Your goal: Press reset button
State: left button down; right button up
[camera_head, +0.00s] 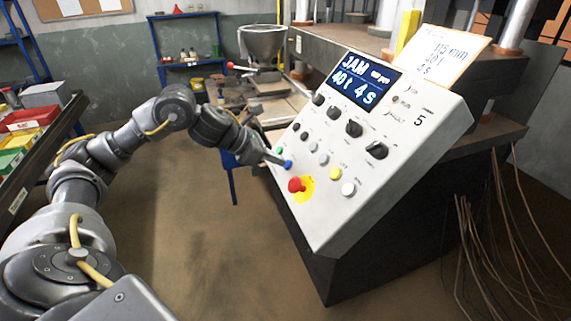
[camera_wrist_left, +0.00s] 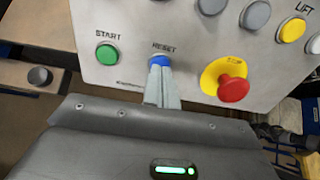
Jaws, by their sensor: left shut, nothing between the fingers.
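The blue reset button (camera_wrist_left: 160,60) sits under the label RESET on the light grey control panel (camera_wrist_left: 120,73). It also shows in the head view (camera_head: 288,165), low on the panel's left side. My left gripper (camera_wrist_left: 160,68) is shut and empty. Its fingertips are at the lower edge of the blue button and overlap it in the wrist view; I cannot tell whether they touch or how far the button is pressed. In the head view the left gripper (camera_head: 283,163) reaches in from the left to the button. My right gripper is not in view.
The green START button (camera_wrist_left: 107,54) is left of the blue one. The red emergency button (camera_wrist_left: 233,89) on a yellow disc is to its right. The panel display (camera_head: 361,82) reads JAM and 40t 4s. A hopper (camera_head: 262,43) and work table stand behind. The floor left of the panel is clear.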

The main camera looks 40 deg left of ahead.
pick_arm(q)
jog(key=shift+w+d+f, duration=0.3)
jog(key=shift+w+f, duration=0.1)
dwell(0.6)
jog(key=v, duration=0.8)
dwell(0.6)
dwell(0.5)
